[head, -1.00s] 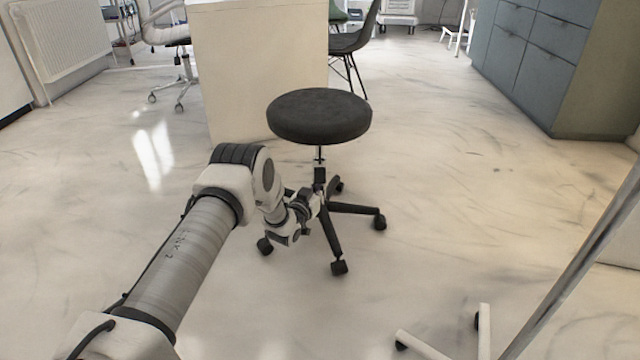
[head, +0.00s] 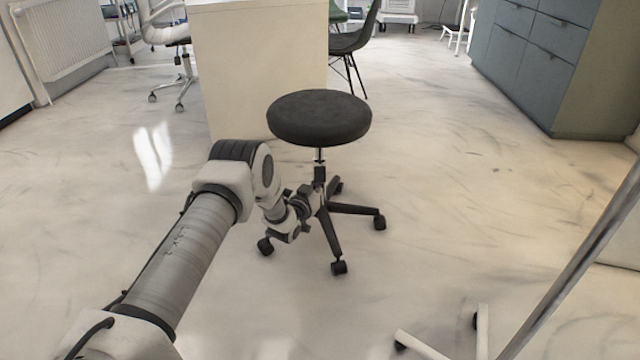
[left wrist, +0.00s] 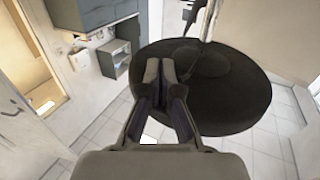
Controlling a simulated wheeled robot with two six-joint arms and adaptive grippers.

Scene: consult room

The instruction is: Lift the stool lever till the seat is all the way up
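The stool has a round black seat (head: 320,117) on a thin column (head: 320,155) above a black base (head: 331,232) with casters. My left gripper (head: 309,191) is low beside the column, on its left, below the seat. In the left wrist view the seat's dark underside (left wrist: 235,95) fills the right half, seen from below. The left fingers (left wrist: 160,68) are close together with a narrow gap between them, and I see nothing held in it. My right gripper is not in view.
A pale desk (head: 258,75) stands behind the stool, with a dark chair (head: 352,42) at its right. Blue-grey drawers (head: 545,50) stand at the back right. A metal pole (head: 575,270) and white legs (head: 484,330) are at front right. Floor around the stool is clear.

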